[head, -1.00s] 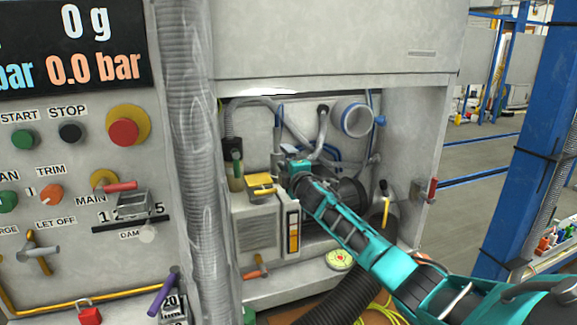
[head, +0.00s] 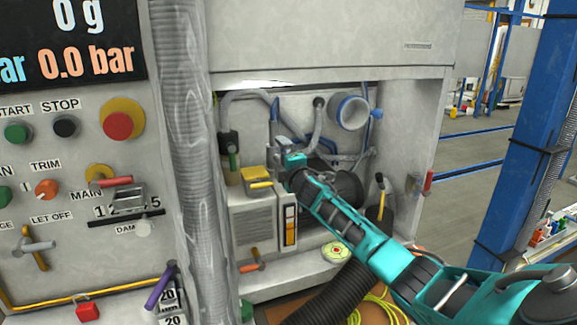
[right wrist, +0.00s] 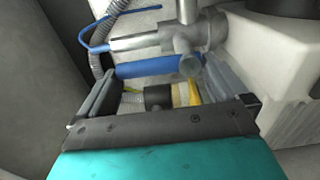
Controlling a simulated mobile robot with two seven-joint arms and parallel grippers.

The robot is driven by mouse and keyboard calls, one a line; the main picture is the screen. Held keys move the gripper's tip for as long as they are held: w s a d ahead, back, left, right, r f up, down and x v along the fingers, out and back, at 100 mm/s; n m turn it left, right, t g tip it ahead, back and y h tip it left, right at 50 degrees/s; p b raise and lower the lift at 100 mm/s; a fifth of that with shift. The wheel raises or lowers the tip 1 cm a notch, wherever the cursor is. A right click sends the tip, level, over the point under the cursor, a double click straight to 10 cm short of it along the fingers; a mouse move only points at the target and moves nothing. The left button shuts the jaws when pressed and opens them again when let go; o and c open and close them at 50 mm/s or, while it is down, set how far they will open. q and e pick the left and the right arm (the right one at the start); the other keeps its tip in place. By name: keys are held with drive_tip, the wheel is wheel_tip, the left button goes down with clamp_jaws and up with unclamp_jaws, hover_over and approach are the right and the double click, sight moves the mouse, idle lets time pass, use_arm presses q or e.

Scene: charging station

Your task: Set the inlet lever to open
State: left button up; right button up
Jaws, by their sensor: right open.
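My right gripper (head: 285,148) reaches into the recess of the machine, and most of what is at its tips is hidden in the head view. In the right wrist view, the open gripper (right wrist: 163,72) has a blue bar-shaped handle (right wrist: 158,67) lying across the space between its fingertips. The handle sits beside a grey metal valve body and pipe (right wrist: 185,38). I take it for the inlet lever, but no label shows. I cannot tell whether the fingers touch it. My left gripper is not in view.
A beige box with a yellow top (head: 256,176) stands close left of my right arm. A round pipe end with a blue rim (head: 350,112) is above it. A yellow-handled lever (head: 381,200) is at the right. The control panel (head: 75,180) lies left of a thick grey hose (head: 183,150).

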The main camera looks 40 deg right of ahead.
drive_tip(key=v, duration=1.2)
drive_tip(key=shift+s+p, duration=0.3)
drive_tip(key=shift+s, duration=0.1)
drive_tip(key=shift+a, duration=0.1)
drive_tip(key=s+a+f+m+g+y, duration=0.2)
drive_tip(key=s+a+f, duration=0.3)
drive_tip(key=f, duration=0.4)
drive_tip(key=s+a+f+m+g+y, duration=0.15)
drive_tip(key=s+a+f, duration=0.25)
drive_tip(key=a+f, duration=0.45)
drive_tip(key=s+a+f+m+g+y, duration=0.1)
drive_tip(key=s+a+f+m+y, duration=0.1)
drive_tip(key=s+a+f+m, duration=0.2)
drive_tip(key=s+a+f+m+g+y, duration=0.2)
drive_tip(key=s+a+f+m, duration=0.2)
drive_tip(key=s+a, duration=0.5)
drive_tip(key=shift+s+a+f, duration=0.35)
drive_tip(key=shift+s+f, duration=0.5)
drive_tip(key=shift+s, duration=0.25)
drive_tip(key=shift+w+m, duration=0.1)
drive_tip(key=shift+m, duration=0.15)
